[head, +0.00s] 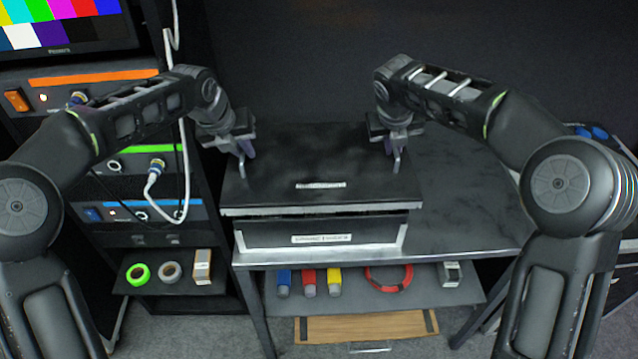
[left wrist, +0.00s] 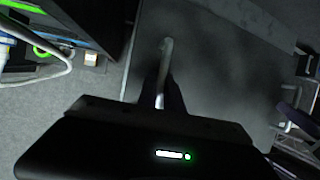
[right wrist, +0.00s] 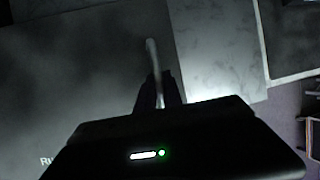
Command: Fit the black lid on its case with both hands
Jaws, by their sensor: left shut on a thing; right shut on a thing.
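The black lid (head: 310,165) is level over its case (head: 275,228), which stands on the dark table. The lid's front edge overhangs the case front, and a dark band lies between them; I cannot tell whether they touch. My left gripper (head: 243,152) is shut on the lid's left metal handle (left wrist: 166,55). My right gripper (head: 395,148) is shut on the right handle (right wrist: 152,55). The lid's underside and the case's inside are hidden.
The grey table top (head: 465,200) is clear to the right of the case. A shelf (head: 420,297) below holds coloured cylinders and a red cable coil (head: 389,277). An equipment rack (head: 130,165) with a looping white cable stands close on the left. A dark wall is behind.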

